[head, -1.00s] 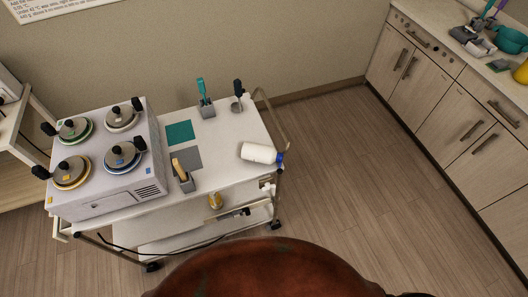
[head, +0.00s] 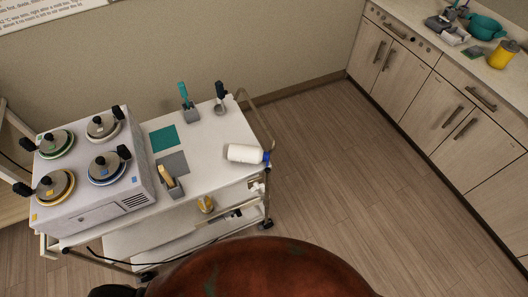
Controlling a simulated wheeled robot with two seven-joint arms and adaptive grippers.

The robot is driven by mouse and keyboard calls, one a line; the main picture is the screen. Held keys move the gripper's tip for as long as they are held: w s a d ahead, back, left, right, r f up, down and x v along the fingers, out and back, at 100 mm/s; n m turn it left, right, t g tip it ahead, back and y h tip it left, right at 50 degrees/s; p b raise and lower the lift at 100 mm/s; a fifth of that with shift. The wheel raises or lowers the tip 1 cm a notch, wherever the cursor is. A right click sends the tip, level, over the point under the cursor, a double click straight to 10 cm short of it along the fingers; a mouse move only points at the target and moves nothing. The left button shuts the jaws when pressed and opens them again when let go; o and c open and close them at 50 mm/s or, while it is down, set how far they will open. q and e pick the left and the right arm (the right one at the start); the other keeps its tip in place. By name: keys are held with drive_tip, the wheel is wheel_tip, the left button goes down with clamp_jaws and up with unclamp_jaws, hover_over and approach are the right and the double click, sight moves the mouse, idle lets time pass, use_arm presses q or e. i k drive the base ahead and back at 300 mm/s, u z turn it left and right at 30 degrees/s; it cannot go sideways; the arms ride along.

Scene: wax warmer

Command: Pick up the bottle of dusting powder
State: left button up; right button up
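A white bottle with a blue cap (head: 243,153), which looks like the dusting powder, lies on its side near the right end of the white trolley top (head: 212,172). Its cap points right, at the trolley's edge. Its label cannot be read. Neither of my grippers shows in the head view.
A wax warmer with several lidded pots (head: 85,165) fills the trolley's left end. Holders with a teal-handled tool (head: 186,103), a dark-handled tool (head: 220,105) and wooden sticks (head: 168,181) stand nearby. A counter (head: 410,22) runs along the right. The floor between is clear.

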sight(236, 153)
drive_tip(key=z, duration=0.9)
drive_tip(key=i, duration=0.8)
drive_tip(key=u, duration=2.45)
